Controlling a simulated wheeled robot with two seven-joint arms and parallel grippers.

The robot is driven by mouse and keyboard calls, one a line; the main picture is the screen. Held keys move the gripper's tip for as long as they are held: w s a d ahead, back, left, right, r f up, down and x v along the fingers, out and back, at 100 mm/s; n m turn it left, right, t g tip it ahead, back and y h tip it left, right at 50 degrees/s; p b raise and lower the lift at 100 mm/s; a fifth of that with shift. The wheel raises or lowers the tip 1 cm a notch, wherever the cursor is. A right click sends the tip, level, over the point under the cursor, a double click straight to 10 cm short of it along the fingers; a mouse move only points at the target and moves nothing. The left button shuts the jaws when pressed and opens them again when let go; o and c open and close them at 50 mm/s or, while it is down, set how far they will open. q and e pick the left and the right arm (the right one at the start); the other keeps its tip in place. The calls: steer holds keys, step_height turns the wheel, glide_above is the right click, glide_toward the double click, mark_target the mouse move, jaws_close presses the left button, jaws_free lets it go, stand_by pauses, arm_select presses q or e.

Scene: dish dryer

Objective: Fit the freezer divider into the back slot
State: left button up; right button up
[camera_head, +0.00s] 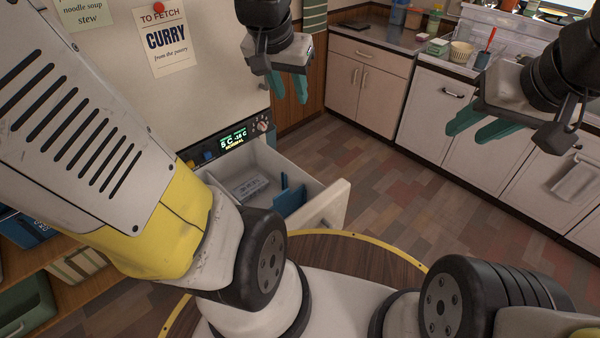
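The freezer drawer (335,203) is pulled out below the display panel. A blue panel, which looks like the freezer divider (290,200), stands inside it near the front right end. My own arm partly hides the drawer's near side, and I cannot make out the back slot. My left gripper (290,97) is above and beyond the drawer, empty, with its teal fingers apart. My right gripper (467,132) is far to the right, above the floor and in front of the cabinets. Its teal fingers look slightly apart, with nothing between them.
The display panel (232,140) is above the drawer, with a curry note (166,40) on the door. White cabinets (440,115) line the back. Open floor (380,185) lies right of the drawer.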

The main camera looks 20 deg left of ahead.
arm_select(q)
steer(key=w+a+f+m+g+y, duration=0.1)
steer(key=w+a+f, duration=0.3)
steer(key=w+f, duration=0.4)
steer(key=m+g, duration=0.4)
glide_above(282, 200)
steer(key=w, duration=0.1)
steer(key=f, duration=4)
steer(key=shift+w+d, duration=0.15)
steer(key=shift+d, duration=0.05)
steer(key=f, duration=0.5)
steer(key=s+f, duration=0.1)
steer(key=f, duration=0.2)
steer(key=shift+a, duration=0.3)
steer(key=shift+w, duration=0.1)
jaws_close()
